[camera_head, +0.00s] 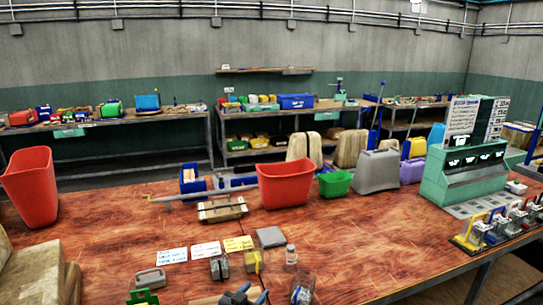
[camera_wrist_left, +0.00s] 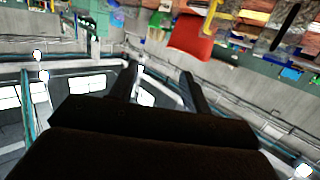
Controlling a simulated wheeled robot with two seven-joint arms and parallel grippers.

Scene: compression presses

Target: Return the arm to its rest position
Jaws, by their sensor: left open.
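My left gripper (camera_head: 243,294) shows only in small part at the bottom edge of the head view, just in front of the small metal parts on the table. In the left wrist view, its two dark fingers (camera_wrist_left: 159,72) stand apart with nothing between them. That view is upside down, with bins at the top and ceiling lights low in the picture. My right gripper does not show.
The red-brown worktable (camera_head: 130,235) bears a red bin (camera_head: 286,186), another red bin (camera_head: 30,186) at left, a green bin (camera_head: 335,183) and a green press panel (camera_head: 462,180). A clear jar (camera_head: 302,289) stands close right of the gripper. Table space between the bins is partly free.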

